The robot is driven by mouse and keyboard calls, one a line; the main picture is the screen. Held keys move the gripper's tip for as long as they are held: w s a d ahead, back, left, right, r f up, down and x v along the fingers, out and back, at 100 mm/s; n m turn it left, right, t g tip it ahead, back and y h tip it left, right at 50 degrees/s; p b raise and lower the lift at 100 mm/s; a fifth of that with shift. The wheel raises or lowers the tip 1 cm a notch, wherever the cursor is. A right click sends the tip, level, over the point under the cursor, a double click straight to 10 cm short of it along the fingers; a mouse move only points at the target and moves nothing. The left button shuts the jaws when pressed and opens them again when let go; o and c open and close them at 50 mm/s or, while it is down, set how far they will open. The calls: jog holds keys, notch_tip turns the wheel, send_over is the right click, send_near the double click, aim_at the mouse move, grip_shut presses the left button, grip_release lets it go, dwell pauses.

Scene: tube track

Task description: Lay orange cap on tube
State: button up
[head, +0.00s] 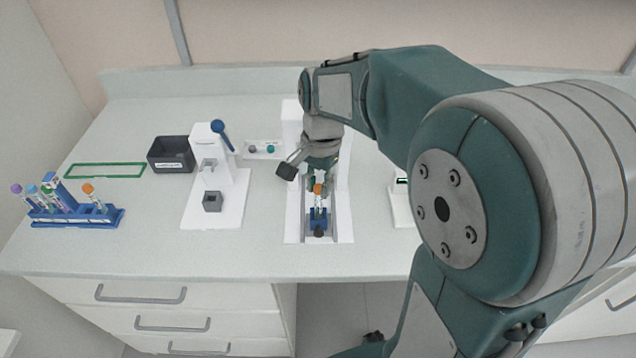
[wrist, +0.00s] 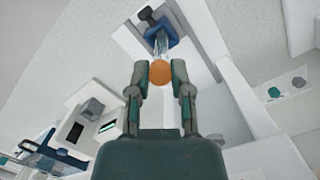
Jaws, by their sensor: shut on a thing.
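The orange cap (wrist: 159,73) is between the fingertips of my gripper (wrist: 159,85) in the wrist view. In the head view the cap (head: 318,189) shows just below my gripper (head: 320,182). My gripper is shut on the cap. The clear tube (wrist: 161,45) stands in a blue holder (head: 318,218) on the white track (head: 345,232). The cap is at the tube's top; whether it is seated on the rim or slightly above it I cannot tell. The holder also shows in the wrist view (wrist: 172,30).
A blue rack (head: 75,215) with several capped tubes stands at the left. A black bin (head: 171,154), a white device with a blue lever (head: 222,135) and a small white tray with caps (head: 262,150) stand between rack and track. A green outlined area (head: 105,170) is empty.

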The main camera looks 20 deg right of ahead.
jog(key=o, duration=0.7)
jog(key=shift+o, duration=0.2)
notch_tip(320, 180, up, 12)
jog(key=w, duration=0.1)
jog(key=shift+w+d+f, duration=0.15)
jog(key=shift+d, duration=0.3)
dwell(0.7)
jog(key=s+f+n+t, duration=0.2)
jog(key=s+n+t, duration=0.1)
jog(key=s+n, duration=0.2)
jog(key=s+a+f+n+t+h, duration=0.1)
jog(key=s+f+n+t, duration=0.2)
jog(key=s, duration=0.7)
jog(key=shift+s+n+t, duration=0.15)
jog(key=shift+n+t, duration=0.15)
jog(key=shift+n, duration=0.9)
